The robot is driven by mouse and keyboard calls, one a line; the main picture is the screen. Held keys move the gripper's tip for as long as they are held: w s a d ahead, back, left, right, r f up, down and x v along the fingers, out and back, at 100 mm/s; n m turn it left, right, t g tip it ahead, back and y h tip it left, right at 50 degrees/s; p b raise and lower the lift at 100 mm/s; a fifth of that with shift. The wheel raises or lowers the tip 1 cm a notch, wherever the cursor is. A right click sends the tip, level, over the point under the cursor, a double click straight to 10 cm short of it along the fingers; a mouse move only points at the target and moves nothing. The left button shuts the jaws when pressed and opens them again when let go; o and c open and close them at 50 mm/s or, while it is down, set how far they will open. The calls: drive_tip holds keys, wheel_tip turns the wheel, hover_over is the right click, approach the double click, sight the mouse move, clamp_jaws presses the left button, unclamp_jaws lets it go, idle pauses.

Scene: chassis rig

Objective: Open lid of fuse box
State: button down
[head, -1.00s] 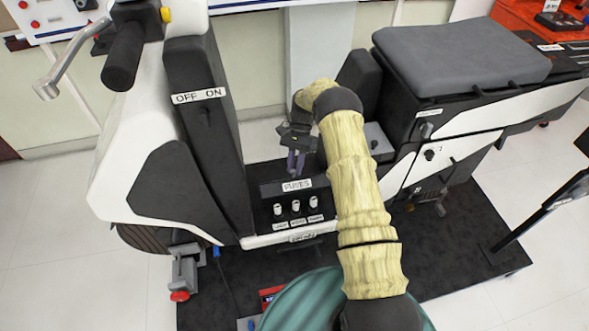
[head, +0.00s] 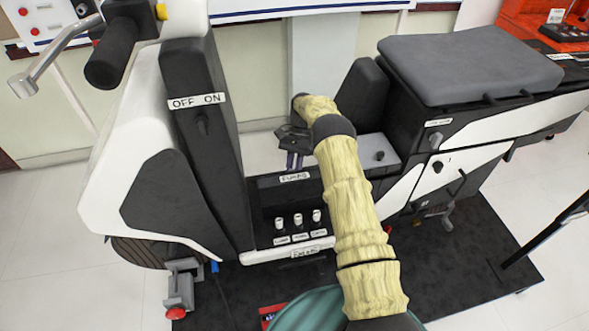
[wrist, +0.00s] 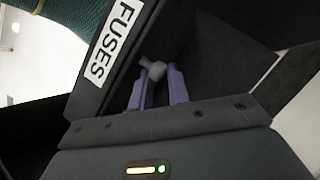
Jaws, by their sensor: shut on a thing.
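The fuse box (head: 262,184) is a dark housing low in the middle of the white and black scooter, with a white FUSES label (head: 295,177) on its front. The label also shows on a dark panel at upper left in the wrist view (wrist: 113,42). My gripper (head: 294,161) is just above and behind the label. In the wrist view its purple fingers (wrist: 156,85) are closed around a small grey knob (wrist: 153,66) beside the labelled panel. The lid's edge and its opening are hard to make out; I cannot tell how far it is raised.
Three white-topped switches (head: 297,220) sit below the fuse label. The black OFF/ON column (head: 205,150) rises on the left. The padded seat (head: 465,65) and its side compartments are on the right. A dark mat (head: 480,250) lies underneath.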

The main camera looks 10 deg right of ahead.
drive_tip(key=shift+s+a+f, duration=0.25)
drive_tip(key=shift+a+f, duration=0.1)
drive_tip(key=shift+a, duration=0.15)
drive_tip(key=c, duration=1.3)
unclamp_jaws()
drive_tip(key=shift+d, duration=0.15)
drive_tip(key=shift+w+d+r, duration=0.1)
drive_tip(key=shift+w+r, duration=0.05)
drive_tip(key=shift+r, duration=0.45)
wheel_tip(320, 180, up, 9)
drive_tip(key=shift+w+r+p, duration=0.15)
drive_tip(key=shift+p, duration=0.4)
drive_tip(key=shift+r, duration=0.1)
